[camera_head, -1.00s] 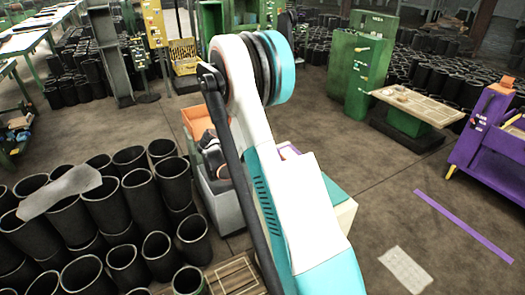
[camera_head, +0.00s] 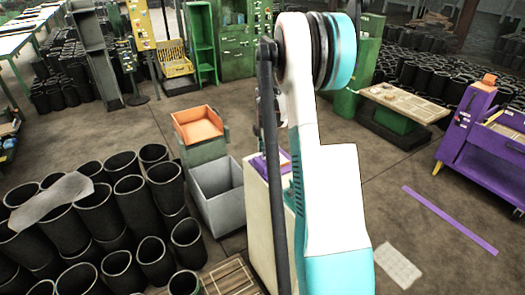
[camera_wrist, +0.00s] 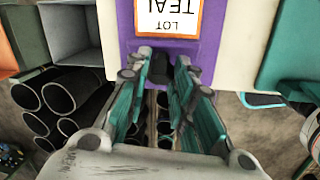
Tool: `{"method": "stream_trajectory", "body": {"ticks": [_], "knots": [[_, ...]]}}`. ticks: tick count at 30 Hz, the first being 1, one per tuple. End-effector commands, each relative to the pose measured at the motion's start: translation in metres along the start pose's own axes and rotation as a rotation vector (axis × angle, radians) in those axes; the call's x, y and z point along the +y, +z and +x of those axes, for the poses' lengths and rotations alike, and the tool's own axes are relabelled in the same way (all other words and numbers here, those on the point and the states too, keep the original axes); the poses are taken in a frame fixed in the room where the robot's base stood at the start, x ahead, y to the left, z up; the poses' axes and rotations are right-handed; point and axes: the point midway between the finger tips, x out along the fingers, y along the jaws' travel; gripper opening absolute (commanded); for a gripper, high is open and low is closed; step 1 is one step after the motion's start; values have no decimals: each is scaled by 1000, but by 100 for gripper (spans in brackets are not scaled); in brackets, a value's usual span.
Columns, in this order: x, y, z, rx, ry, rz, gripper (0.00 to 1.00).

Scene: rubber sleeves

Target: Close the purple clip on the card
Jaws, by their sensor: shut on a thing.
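In the wrist view, a white card (camera_wrist: 169,17) with an orange border and upside-down lettering "LOT TEAL" lies on a purple holder (camera_wrist: 125,27). My gripper (camera_wrist: 161,68) has its fingertips at the holder's near edge, just below the card. The fingertips are shut on a small dark part of the purple clip (camera_wrist: 160,66); the fingers hide most of it. In the head view, the purple holder (camera_head: 256,166) shows as a sliver on top of a cream cabinet (camera_head: 262,215). My arm hides the card and most of the gripper there.
A grey open bin (camera_head: 216,188) and an orange tray (camera_head: 198,125) stand left of the cabinet. Many black rubber sleeves (camera_head: 125,205) stand on the floor at the left. A purple machine (camera_head: 475,150) and open floor lie to the right.

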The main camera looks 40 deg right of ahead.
Motion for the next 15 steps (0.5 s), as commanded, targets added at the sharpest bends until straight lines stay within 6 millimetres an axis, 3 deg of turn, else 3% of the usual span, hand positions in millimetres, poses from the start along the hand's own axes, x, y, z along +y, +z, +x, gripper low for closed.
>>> {"method": "stream_trajectory", "body": {"ticks": [15], "knots": [[4, 26, 18, 437, -97, 66, 0]]}}
